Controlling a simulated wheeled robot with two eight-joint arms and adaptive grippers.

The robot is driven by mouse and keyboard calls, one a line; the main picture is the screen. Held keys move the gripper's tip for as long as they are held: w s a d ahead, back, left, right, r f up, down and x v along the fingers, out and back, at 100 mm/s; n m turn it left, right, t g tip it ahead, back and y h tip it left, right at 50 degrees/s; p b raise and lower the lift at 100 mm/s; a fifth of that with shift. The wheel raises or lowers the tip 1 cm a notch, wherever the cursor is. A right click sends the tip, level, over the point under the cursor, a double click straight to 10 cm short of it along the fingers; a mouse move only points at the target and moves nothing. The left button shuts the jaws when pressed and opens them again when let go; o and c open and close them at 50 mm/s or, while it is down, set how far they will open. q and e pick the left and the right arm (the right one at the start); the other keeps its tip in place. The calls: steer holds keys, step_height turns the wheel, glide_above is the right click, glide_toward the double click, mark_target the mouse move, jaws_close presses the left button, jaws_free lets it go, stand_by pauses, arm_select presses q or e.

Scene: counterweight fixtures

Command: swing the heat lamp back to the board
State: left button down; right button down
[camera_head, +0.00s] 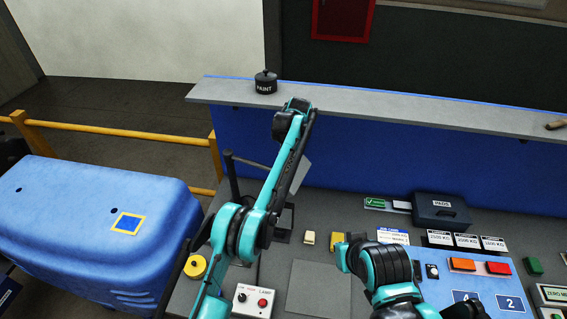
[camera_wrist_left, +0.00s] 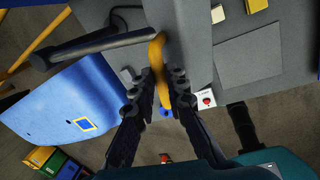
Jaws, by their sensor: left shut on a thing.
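In the left wrist view, my left gripper (camera_wrist_left: 163,95) is shut on an orange-yellow handle (camera_wrist_left: 157,55). The handle meets the end of a thick dark bar (camera_wrist_left: 90,46), which looks like part of the heat lamp and reaches left over a blue cart. In the head view, a dark upright post (camera_head: 232,178) stands on the counter behind my left arm. That arm hides the grip there. A flat grey square (camera_head: 318,288), perhaps the board, lies on the counter; it also shows in the left wrist view (camera_wrist_left: 248,52), right of the gripper.
The blue cart (camera_head: 85,225) and a yellow rail (camera_head: 115,132) are at left. A lamp switch box (camera_head: 255,300) sits near the counter's front. A paint pot (camera_head: 265,82) stands on the ledge. Labelled blocks, a dark box (camera_head: 441,209) and a blue panel (camera_head: 480,278) crowd the right.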

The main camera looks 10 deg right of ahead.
arm_select(q)
steer(key=c, duration=1.5)
jaws_free()
steer(key=shift+c, duration=0.2)
